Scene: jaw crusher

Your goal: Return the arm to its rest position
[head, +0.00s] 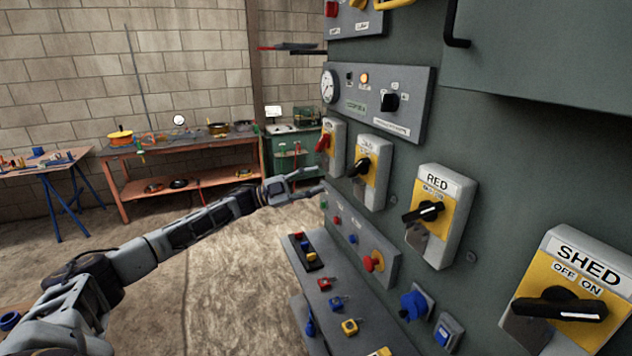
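My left arm reaches in from the lower left, stretched toward the crusher's grey-green control panel (490,150). My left gripper (316,180) is at the panel's left edge, below a yellow-plated switch with a red handle (323,143). Its two fingers are apart and nothing shows between them. I cannot tell whether a fingertip touches the panel. My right gripper is not in view.
Rotary switches marked RED (428,211) and SHED (560,305) stick out on the right. A red mushroom button (373,264) and a sloped ledge with buttons (335,300) sit below the gripper. A wooden workbench (190,185) stands behind. Floor left of the panel is clear.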

